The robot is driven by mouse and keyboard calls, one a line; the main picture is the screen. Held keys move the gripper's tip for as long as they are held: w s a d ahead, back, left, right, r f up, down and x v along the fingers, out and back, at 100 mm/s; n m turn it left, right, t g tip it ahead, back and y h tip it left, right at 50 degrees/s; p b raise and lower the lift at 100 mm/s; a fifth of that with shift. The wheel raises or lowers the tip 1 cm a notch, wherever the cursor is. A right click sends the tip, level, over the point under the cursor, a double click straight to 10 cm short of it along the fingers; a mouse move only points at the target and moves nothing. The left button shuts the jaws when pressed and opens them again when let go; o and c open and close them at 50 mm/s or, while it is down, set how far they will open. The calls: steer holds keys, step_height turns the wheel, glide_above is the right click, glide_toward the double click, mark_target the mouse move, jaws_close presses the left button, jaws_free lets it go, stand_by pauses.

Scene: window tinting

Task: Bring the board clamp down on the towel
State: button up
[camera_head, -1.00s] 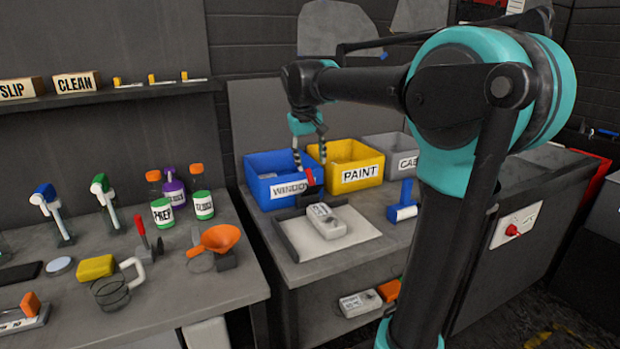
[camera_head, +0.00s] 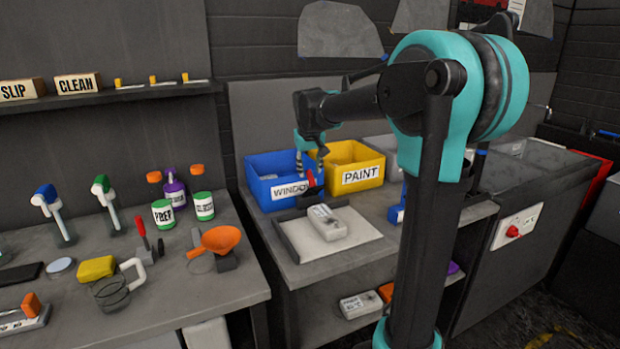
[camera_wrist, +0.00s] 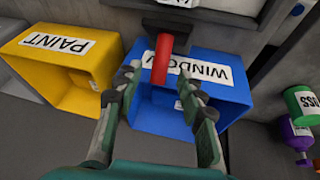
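The board clamp shows its red handle (camera_head: 311,183) standing upright at the back edge of the pale board (camera_head: 352,245) on the middle bench. A light grey-white labelled block, apparently the towel (camera_head: 326,222), lies on the board in front of the clamp. My gripper (camera_head: 309,165) is just above the handle, in front of the blue bin. In the wrist view my gripper (camera_wrist: 160,82) is open, with the red handle (camera_wrist: 161,58) between or just beyond its fingertips. I cannot tell whether a finger touches it. The clamp's lower part is mostly hidden in the head view.
The blue WINDOW bin (camera_head: 268,180) and yellow PAINT bin (camera_head: 357,167) stand close behind the board. A blue tool (camera_head: 398,214) is to the right, partly behind my arm. The left bench holds bottles, an orange funnel (camera_head: 220,239) and another red-handled clamp (camera_head: 141,227).

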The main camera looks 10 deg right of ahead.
mark_target(310, 174)
steer(key=shift+x, duration=2.4)
jaws_close()
